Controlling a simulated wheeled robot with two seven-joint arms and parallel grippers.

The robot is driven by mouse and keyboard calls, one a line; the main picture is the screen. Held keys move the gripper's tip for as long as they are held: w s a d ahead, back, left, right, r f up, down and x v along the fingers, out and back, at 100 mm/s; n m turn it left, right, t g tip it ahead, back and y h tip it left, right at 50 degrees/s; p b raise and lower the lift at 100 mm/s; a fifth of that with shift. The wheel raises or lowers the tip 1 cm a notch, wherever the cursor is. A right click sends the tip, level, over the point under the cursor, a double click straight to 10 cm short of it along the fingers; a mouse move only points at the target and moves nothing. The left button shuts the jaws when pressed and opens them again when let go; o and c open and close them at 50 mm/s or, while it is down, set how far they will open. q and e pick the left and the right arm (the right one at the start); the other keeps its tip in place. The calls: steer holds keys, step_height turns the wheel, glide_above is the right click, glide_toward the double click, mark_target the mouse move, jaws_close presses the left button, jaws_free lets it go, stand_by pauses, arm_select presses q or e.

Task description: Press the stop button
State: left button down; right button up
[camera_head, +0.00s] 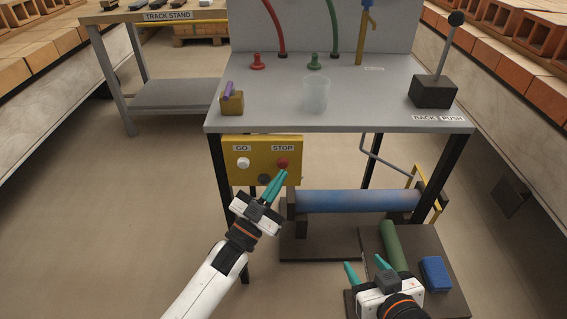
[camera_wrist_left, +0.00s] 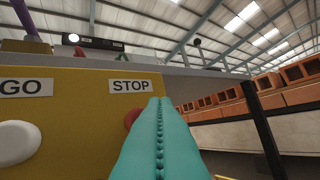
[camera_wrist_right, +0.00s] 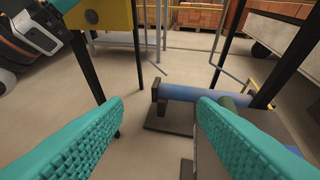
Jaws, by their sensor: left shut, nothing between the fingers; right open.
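The yellow control box (camera_head: 240,172) hangs below the front left of the grey table. The red stop button (camera_head: 283,163) sits on it under a STOP label (camera_head: 283,148). The white go button (camera_head: 243,163) is to its left. My left gripper (camera_head: 275,183) is shut and empty, its teal fingertips just below and in front of the stop button. In the left wrist view the fingers (camera_wrist_left: 160,130) partly cover the red button (camera_wrist_left: 131,119); I cannot tell if they touch it. My right gripper (camera_head: 366,268) is open and empty, low at the right; its fingers show in its wrist view (camera_wrist_right: 160,130).
On the table (camera_head: 290,115) stand a clear cup (camera_head: 316,95), a small tan block (camera_head: 231,104) and a dark lever box (camera_head: 433,92). Below are a blue roller (camera_head: 355,201), a green cylinder (camera_head: 393,245) and a blue block (camera_head: 435,274). Brick-topped walls run along both sides.

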arm_select(q)
steer(key=shift+s+p, duration=1.15)
steer(key=shift+s, duration=1.05)
arm_select(e)
steer(key=s+d+f+g+h, duration=0.1)
steer(key=s+d+f+g, duration=0.2)
steer(key=s+f+g, duration=0.2)
steer(key=shift+s+f+g+h, duration=0.4)
steer(key=shift+s+g, duration=0.3)
steer(key=shift+s, duration=0.9)
steer(key=shift+d, duration=0.1)
